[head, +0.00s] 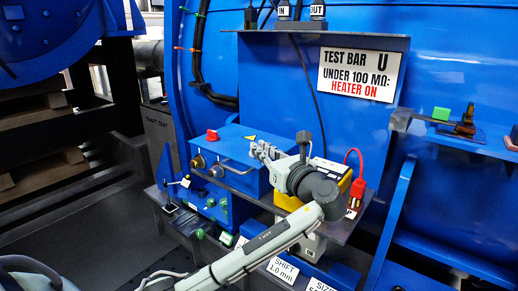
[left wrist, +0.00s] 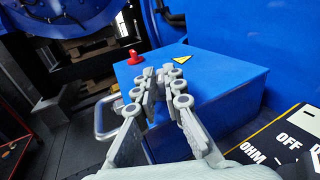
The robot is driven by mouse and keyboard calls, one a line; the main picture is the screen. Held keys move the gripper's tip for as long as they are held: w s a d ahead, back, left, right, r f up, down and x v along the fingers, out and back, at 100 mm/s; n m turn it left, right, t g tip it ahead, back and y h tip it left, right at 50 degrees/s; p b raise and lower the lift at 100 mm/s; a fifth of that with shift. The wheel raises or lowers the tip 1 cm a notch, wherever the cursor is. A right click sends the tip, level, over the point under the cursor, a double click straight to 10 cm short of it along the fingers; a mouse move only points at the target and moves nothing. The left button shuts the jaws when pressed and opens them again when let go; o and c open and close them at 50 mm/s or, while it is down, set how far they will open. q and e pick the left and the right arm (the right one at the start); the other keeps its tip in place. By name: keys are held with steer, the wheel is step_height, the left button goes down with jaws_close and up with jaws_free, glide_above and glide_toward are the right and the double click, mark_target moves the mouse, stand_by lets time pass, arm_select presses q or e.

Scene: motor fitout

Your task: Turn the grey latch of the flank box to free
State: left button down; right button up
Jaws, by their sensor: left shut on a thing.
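The flank box (head: 238,150) is a blue box with a red knob and a yellow warning triangle on its lid. It also shows in the left wrist view (left wrist: 215,75). My left gripper (head: 262,150) is at the front upper edge of this box, on its right part. In the left wrist view its fingers (left wrist: 161,80) are close together over the box's near edge. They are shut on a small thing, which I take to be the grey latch. The fingers hide most of it, so I cannot tell its angle. My right gripper is not in view.
A grey bar handle (left wrist: 104,118) sticks out of the box's front, left of the fingers. A yellow-and-black meter (head: 335,176) with a red lead stands right of the box. A blue panel with green knobs (head: 205,205) is below. A test-bar sign (head: 360,75) hangs behind.

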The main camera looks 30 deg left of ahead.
arm_select(q)
steer(key=shift+w+d+n+g+y, duration=0.15)
steer(key=shift+n+g+y, duration=0.2)
steer(key=shift+n+g, duration=0.6)
steer(key=shift+w+a+n+g+y, duration=0.1)
steer(key=shift+w+n+g+y, duration=0.3)
steer(key=shift+g, duration=0.85)
steer(key=shift+s+d+n+g+y, duration=0.1)
steer(key=shift+n+g+y, duration=0.15)
steer(key=shift+n+g, duration=0.75)
steer(key=shift+g, duration=0.4)
steer(key=c, duration=1.6)
jaws_free()
steer(key=shift+f, duration=0.1)
steer(key=shift+r, duration=0.35)
step_height(320, 180, up, 9)
steer(key=shift+r, duration=0.2)
